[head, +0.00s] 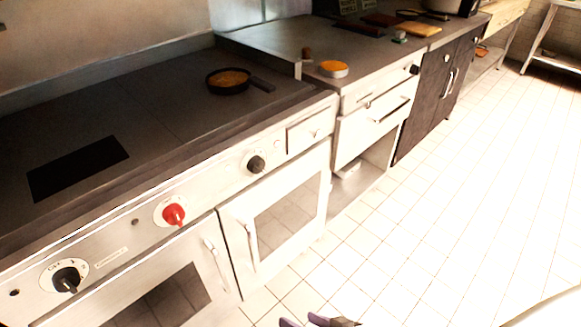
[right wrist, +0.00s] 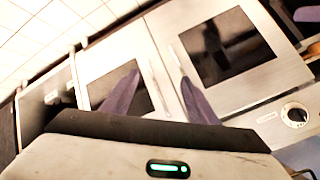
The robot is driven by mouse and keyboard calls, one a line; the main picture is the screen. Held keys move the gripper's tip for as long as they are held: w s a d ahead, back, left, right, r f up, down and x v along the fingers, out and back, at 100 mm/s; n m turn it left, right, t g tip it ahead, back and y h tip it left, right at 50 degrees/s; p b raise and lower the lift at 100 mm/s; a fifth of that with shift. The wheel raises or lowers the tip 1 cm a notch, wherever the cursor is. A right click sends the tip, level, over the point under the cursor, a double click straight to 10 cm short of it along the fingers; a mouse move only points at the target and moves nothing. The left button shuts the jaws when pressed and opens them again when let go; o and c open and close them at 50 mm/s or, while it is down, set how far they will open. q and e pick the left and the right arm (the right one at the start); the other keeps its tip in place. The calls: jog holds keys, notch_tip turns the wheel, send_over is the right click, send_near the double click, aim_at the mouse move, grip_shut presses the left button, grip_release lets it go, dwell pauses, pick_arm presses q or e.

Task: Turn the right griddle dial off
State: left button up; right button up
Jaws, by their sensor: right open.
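Three dials line the front panel of the griddle range in the head view. A black dial (head: 67,279) is at the left, a red dial (head: 173,214) is in the middle and a black dial (head: 256,164) is at the right. Each sits on a pale round plate. My right gripper (head: 318,321) shows only its purple fingertips at the bottom edge, low and apart from the panel. In the right wrist view it (right wrist: 158,76) is open and empty before the oven doors. A dark dial (right wrist: 295,114) shows there at the right. A purple piece at the upper right may be my left gripper.
A pan with orange-brown food (head: 229,80) stands on the dark cooktop (head: 150,95). An oven door (head: 275,220) with a handle lies below the panel. An orange-topped round item (head: 333,68) is on the far counter. The tiled floor (head: 440,240) at the right is clear.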

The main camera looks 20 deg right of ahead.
jog(key=w+r+m+t+y, duration=0.2)
jog(key=w+r+m, duration=0.2)
jog(key=w+m, duration=0.45)
jog(key=m+t+b, duration=0.2)
jog(key=m+t, duration=0.3)
jog(key=m, duration=1.5)
send_near(262, 170)
jog(key=shift+m+y, duration=0.25)
jog(key=shift+y, duration=0.05)
jog(key=x, duration=0.8)
jog(key=shift+w+d+f, duration=0.1)
jog(key=shift+w+f, duration=0.05)
jog(key=shift+w, duration=0.65)
jog(key=shift+c, duration=0.5)
jog(key=c, duration=0.9)
jog(key=shift+b, duration=0.3)
jog(key=shift+c, duration=0.2)
